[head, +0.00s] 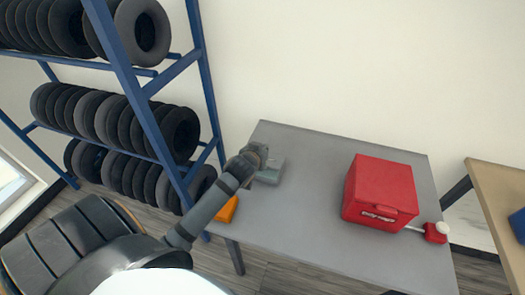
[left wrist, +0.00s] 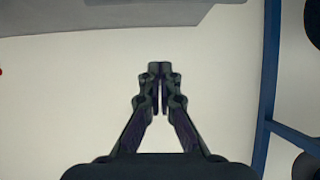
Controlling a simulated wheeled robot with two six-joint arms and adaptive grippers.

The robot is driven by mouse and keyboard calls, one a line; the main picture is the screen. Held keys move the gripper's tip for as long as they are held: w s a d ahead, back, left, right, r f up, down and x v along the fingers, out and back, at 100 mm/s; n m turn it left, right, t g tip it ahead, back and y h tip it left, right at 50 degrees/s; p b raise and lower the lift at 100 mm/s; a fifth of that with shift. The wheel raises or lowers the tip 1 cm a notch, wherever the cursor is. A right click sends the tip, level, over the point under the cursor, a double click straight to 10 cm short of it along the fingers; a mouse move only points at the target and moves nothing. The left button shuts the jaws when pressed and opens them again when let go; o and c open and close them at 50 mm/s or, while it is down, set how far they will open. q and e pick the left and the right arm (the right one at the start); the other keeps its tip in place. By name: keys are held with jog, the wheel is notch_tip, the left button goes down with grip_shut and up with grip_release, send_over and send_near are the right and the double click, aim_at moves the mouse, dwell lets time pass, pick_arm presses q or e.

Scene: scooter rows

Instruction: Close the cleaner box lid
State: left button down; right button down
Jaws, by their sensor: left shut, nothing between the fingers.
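The red box (head: 380,190) with a pale label on its front stands on the right half of the grey table (head: 310,220). Its flat red top appears to lie down over the box, with no open inside showing. My left gripper (head: 258,152) is at the table's back left, well to the left of the red box and apart from it. In the left wrist view its fingers (left wrist: 159,72) are together with nothing between them. My right gripper is not in view.
A grey block (head: 271,171) sits by my left gripper, partly hidden. An orange item (head: 228,209) is at the table's left edge. A small red item (head: 436,234) with a white end lies right of the box. A blue tyre rack (head: 140,110) stands left.

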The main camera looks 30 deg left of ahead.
pick_arm(q)
jog(key=s+f+t+b, duration=0.1)
jog(key=f+b, duration=0.1)
jog(key=s+f+t+b, duration=0.1)
jog(key=shift+s+d+f+t+b, duration=0.3)
jog(key=shift+s+d+f, duration=0.05)
jog(key=shift+f, duration=0.05)
jog(key=shift+y, duration=0.3)
jog(key=shift+s+d+f+b, duration=0.2)
jog(key=shift+s+f+b, duration=0.55)
jog(key=shift+f, duration=0.3)
jog(key=shift+s+d+f+b, duration=0.15)
jog(key=shift+s+f+b, duration=0.5)
jog(key=shift+f, duration=0.35)
